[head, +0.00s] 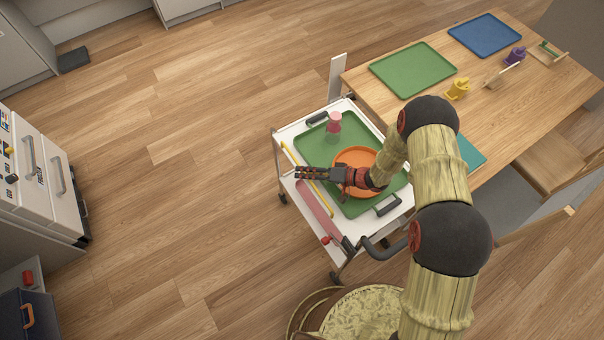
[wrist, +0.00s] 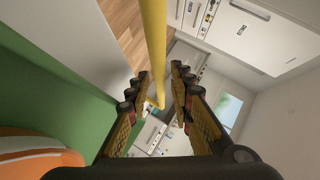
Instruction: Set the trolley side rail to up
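The trolley (head: 345,222) is white, with a green tray on top. Its yellow side rail (head: 320,198) runs along the left long side; whether it stands up or hangs down is hard to tell. My gripper (head: 299,172) is over the left part of the trolley, its fingers pointing left at the rail. In the wrist view my gripper (wrist: 161,72) is open, with the yellow rail (wrist: 154,45) passing between and ahead of the fingertips. I cannot tell whether a finger touches it. Nothing is held.
The green tray (head: 313,150) carries an orange plate (head: 352,157) and a pink-topped cup (head: 334,124). A pink strip (head: 318,210) lies near the trolley's left edge. A wooden table (head: 490,104) stands at right. Floor left of the trolley is clear.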

